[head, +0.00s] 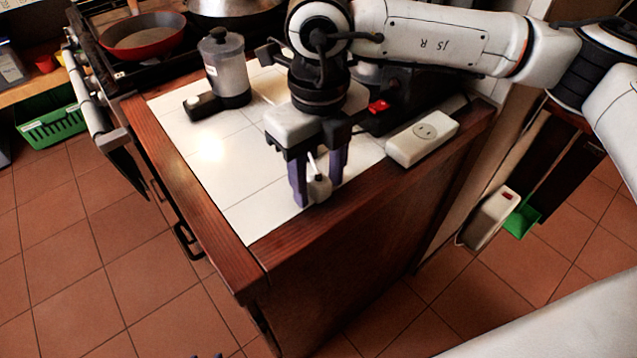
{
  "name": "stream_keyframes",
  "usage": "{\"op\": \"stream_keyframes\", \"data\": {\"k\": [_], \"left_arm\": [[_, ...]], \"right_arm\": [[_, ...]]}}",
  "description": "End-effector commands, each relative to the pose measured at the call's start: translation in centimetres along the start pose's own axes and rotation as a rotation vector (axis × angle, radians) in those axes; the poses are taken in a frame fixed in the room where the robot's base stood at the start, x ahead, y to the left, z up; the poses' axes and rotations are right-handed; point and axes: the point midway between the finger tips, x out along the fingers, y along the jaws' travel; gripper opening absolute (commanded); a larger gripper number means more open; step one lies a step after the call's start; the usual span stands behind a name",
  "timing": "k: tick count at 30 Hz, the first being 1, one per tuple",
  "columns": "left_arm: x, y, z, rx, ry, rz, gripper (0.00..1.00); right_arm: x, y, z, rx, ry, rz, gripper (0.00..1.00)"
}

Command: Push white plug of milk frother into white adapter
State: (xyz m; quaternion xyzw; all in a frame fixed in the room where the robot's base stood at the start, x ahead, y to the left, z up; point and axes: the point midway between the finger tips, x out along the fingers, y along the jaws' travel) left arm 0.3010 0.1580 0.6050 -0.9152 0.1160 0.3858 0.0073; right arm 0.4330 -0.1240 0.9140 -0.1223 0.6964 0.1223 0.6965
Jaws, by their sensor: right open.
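The white adapter (423,140), a block with a round socket face on top, lies at the counter's right edge. A small white plug (319,187) with a thin pale stem shows low between the fingers of my right gripper (318,186). That gripper points down over the front right of the counter, left of the adapter and apart from it. Its purple fingers are open, one on each side of the plug; I cannot tell whether they touch it. Which appliance is the milk frother is unclear. My left gripper is not recognisable in view.
A dark appliance with a red switch (378,106) is behind my right gripper. A red pan (143,36) sits on the stove. A raised wooden edge (185,190) borders the counter.

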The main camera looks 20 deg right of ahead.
Motion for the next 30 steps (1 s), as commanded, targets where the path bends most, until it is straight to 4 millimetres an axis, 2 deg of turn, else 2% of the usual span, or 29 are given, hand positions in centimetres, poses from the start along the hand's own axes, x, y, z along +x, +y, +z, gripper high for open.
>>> {"op": "stream_keyframes", "data": {"k": [1,6,9,16,19,30], "left_arm": [[0.0,0.0,-0.1,0.0,0.001,0.0,0.31],[0.0,0.0,-0.2,0.001,0.005,-0.001,0.31],[-0.1,0.0,-0.3,0.001,0.007,-0.001,0.31],[-0.1,0.0,-0.5,0.001,0.011,0.0,0.31],[-0.1,0.0,-0.5,0.002,0.01,0.0,0.31],[0.1,0.0,-0.3,0.003,0.008,0.001,0.31]], "right_arm": [[0.0,0.0,0.0,0.0,0.0,0.0,0.45],[0.0,0.0,0.0,0.0,0.0,0.0,0.17],[0.0,0.0,0.0,0.0,0.0,0.0,0.03],[-0.1,0.0,0.0,0.0,-0.001,0.0,0.03],[-0.9,0.0,0.1,0.0,-0.002,0.0,0.03],[-7.8,0.0,0.1,0.0,-0.003,0.001,0.03]]}}
